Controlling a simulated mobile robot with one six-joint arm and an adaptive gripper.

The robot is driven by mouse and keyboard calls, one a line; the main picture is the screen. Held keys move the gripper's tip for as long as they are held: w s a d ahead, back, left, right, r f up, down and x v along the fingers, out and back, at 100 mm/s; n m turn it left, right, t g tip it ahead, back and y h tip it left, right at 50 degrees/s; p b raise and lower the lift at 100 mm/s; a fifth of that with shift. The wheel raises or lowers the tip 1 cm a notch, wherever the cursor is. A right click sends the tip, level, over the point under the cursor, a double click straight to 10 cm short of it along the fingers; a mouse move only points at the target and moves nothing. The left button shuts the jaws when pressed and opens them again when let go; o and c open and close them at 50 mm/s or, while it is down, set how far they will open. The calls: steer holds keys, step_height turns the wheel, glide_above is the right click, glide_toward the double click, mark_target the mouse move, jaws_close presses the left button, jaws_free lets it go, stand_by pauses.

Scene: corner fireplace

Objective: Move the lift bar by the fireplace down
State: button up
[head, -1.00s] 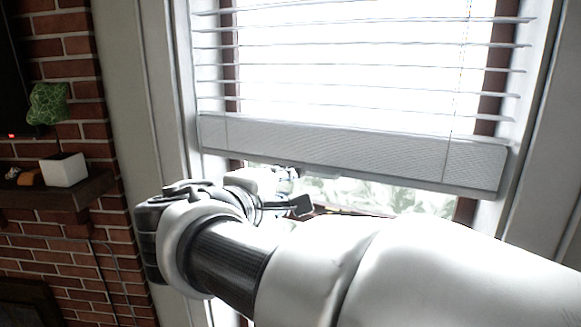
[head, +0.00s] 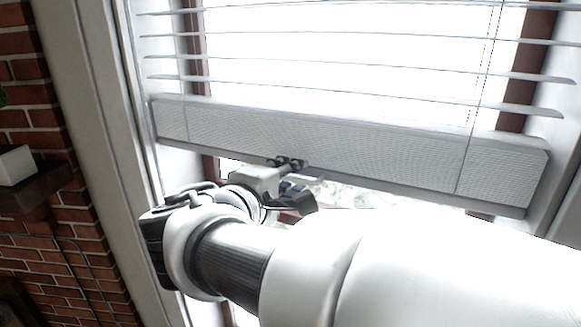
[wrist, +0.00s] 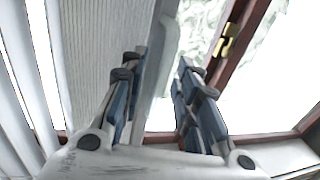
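The lift bar (head: 365,155) is the wide white textured bottom rail of the window blind. It hangs slightly tilted in the head view, lower at its right end. My gripper (head: 288,163) is at the bar's lower edge, left of its middle. In the wrist view, my gripper's fingers (wrist: 163,72) are apart. The left finger overlaps the bar's textured face (wrist: 85,55), and the bar's lower edge runs up between the fingers. The right finger is over the window side. I cannot tell whether either finger touches the bar.
White blind slats (head: 340,78) hang above the bar before a bright window with a brown frame (head: 208,165). A brass-coloured fitting (wrist: 230,40) is on the frame. A brick wall (head: 75,215) with a dark shelf (head: 40,190) and white box (head: 14,166) stands at the left.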

steer(key=shift+c, duration=0.3)
jaws_close()
stand_by(0.5)
